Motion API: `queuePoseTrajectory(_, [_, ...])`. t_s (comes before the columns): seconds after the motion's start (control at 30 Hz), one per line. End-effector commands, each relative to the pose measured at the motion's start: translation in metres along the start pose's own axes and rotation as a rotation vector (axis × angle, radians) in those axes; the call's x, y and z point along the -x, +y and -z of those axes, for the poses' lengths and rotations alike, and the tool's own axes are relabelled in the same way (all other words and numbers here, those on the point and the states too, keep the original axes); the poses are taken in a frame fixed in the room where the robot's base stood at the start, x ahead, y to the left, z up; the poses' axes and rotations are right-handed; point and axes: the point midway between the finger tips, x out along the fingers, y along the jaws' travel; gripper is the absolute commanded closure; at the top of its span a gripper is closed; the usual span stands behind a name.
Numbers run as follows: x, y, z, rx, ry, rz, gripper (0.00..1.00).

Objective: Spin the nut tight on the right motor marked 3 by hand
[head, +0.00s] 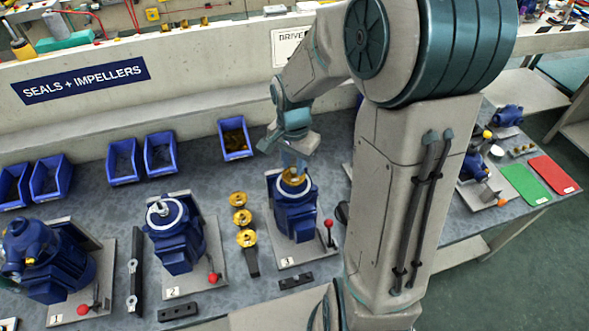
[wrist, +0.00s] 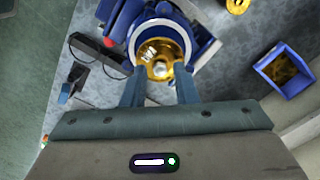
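The blue motor marked 3 (head: 295,218) stands on its plate at the right of the motor row in the head view. A brass impeller (head: 292,179) sits in its open top; the impeller also shows in the wrist view (wrist: 150,80). A small silver nut (wrist: 160,69) shows at the impeller's centre in the wrist view. My gripper (wrist: 160,72) is above the motor, pointing down, with its fingers apart on either side of the nut. I see no contact with the nut. In the head view the arm and fingers partly cover the nut.
Motors marked 2 (head: 175,240) and 1 (head: 45,265) stand to the left. Several brass impellers (head: 241,217) stand in a row between motors 2 and 3. A red-knobbed lever (head: 328,228) rises beside motor 3. Blue bins (head: 234,139) line the back.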

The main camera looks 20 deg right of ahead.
Motion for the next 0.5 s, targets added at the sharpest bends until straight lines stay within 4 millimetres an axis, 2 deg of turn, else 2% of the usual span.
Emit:
queuePoseTrajectory(0.07, [0.0002,0.0,0.0001,0.0,0.0,0.0,0.74])
queuePoseTrajectory(0.17, [0.0001,0.0,0.0001,0.0,0.0,0.0,0.99])
queuePoseTrajectory(0.5, [-0.0003,0.0,0.0002,-0.004,0.001,0.0,1.0])
